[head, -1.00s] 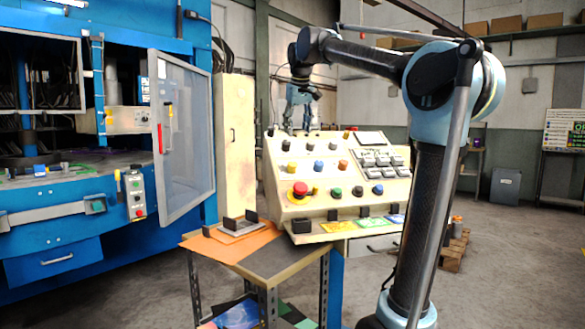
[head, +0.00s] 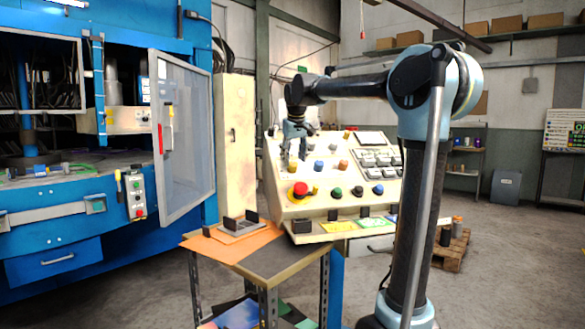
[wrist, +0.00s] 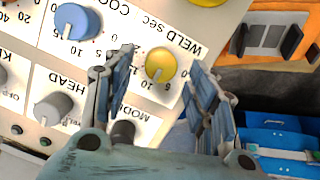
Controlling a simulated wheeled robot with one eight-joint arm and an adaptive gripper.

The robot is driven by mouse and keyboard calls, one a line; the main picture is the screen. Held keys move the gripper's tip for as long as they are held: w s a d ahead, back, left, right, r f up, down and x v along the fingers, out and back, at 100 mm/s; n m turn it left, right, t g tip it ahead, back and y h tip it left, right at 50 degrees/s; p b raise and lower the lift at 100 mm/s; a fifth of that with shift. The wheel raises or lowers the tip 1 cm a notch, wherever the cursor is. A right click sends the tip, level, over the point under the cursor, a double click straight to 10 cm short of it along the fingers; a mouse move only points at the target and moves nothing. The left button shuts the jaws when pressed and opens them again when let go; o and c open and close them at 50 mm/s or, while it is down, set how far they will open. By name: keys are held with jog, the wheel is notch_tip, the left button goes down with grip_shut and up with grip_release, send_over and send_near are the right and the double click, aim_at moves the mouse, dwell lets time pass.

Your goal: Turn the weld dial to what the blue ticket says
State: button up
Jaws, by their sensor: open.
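The weld dial (wrist: 160,64) is a round yellow knob marked "WELD sec" on the cream panel in the wrist view, with a numbered scale around it. Its setting is too small to read surely. My gripper (wrist: 163,68) is open, its two fingers apart on either side of the dial in this view; I cannot tell whether they touch it. In the head view my gripper (head: 301,148) is over the left part of the console (head: 345,190) and hides knobs there. The blue ticket (head: 392,219) stands at the right of the console's lower ledge; its writing is unreadable.
A blue dial (wrist: 77,22) and a grey HEAD knob (wrist: 53,108) sit close by. A red mushroom button (head: 300,189) is below my gripper. Yellow (head: 339,226) and green (head: 370,223) tickets share the ledge. A blue machine's open door (head: 182,135) stands left.

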aim_at(293, 163)
jog(key=shift+x, duration=1.95)
jog(key=c, duration=1)
